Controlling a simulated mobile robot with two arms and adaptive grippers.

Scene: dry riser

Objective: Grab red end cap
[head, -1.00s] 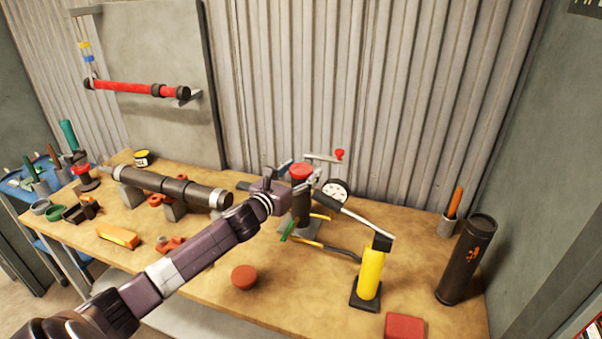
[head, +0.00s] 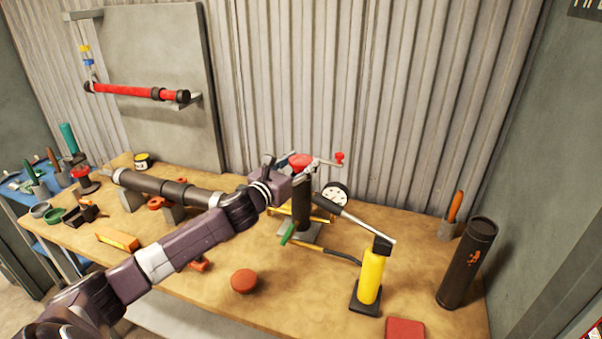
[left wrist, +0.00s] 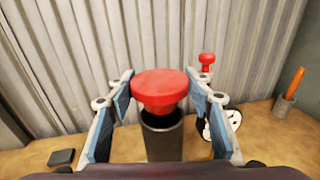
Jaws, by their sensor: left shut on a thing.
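The red end cap (head: 300,160) has a wide round top and a narrower stem in the left wrist view (left wrist: 166,90). My left gripper (head: 292,167) is shut on it, with one blue-padded finger at each side. The cap is above the upright black pipe (head: 302,204), whose dark open mouth shows under the stem in the left wrist view (left wrist: 162,140). Whether the stem tip still touches the pipe's rim is hard to tell. My right gripper is not in view.
A pressure gauge (head: 335,193) and a yellow hand pump (head: 370,276) with a long lever stand right of the pipe. A red-brown disc (head: 244,281) lies in front. A dark horizontal pipe (head: 160,186) rests at left. A black cylinder (head: 467,262) stands far right.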

